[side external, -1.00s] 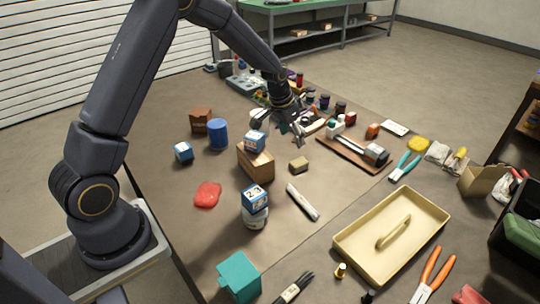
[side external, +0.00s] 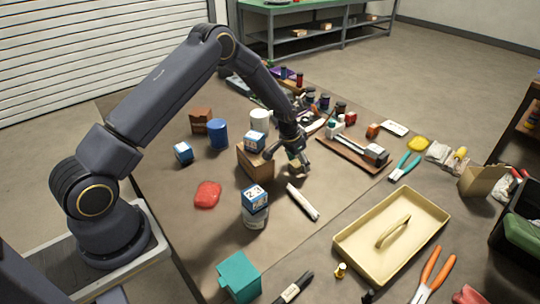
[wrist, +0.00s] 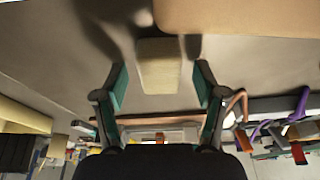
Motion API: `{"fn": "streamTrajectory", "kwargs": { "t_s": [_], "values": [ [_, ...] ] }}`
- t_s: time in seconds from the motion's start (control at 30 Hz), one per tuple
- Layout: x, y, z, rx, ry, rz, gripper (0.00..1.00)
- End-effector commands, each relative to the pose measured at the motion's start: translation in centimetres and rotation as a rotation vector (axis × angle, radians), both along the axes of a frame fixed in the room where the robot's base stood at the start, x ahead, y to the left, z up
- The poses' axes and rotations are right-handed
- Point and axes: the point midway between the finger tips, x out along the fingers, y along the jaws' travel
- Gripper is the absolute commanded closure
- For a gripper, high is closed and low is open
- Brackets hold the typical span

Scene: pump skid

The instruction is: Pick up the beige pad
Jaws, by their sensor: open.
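The beige pad (side external: 296,167) is a small block on the brown table, just right of the wooden block. In the side external view it is partly hidden by my gripper (side external: 288,160), which is low over it. In the wrist view the pad (wrist: 160,66) shows just beyond and between the open fingertips of my gripper (wrist: 160,84), with a gap on each side. Nothing is held. I cannot tell the exact height of the fingertips over the table.
The wooden block (side external: 254,166), with a blue-and-white cube (side external: 256,141) on it, stands close to the left of the pad. A white marker-like stick (side external: 302,202) lies in front. A brown board with a tool (side external: 352,150) lies to the right. A cream tray (side external: 345,240) is nearer the camera.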

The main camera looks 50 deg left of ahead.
Motion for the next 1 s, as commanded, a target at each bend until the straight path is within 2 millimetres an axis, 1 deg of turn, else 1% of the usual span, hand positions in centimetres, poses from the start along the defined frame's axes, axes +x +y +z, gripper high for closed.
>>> {"fn": "streamTrajectory", "kwargs": {
  "t_s": [0.1, 0.13, 0.6, 0.7, 0.9, 1.0],
  "values": [
    [-0.01, -0.01, 0.03, 0.000, 0.000, 0.000, 0.29],
    [-0.02, -0.01, 0.03, 0.000, 0.000, 0.000, 0.31],
    [-0.04, -0.03, 0.05, 0.000, 0.001, 0.000, 0.80],
    [-0.04, -0.02, 0.05, 0.000, 0.001, 0.000, 0.89],
    [-0.03, -0.02, 0.10, 0.000, 0.001, 0.000, 0.89],
    [-0.01, -0.02, 0.45, 0.000, 0.000, 0.000, 0.89]
  ]
}}
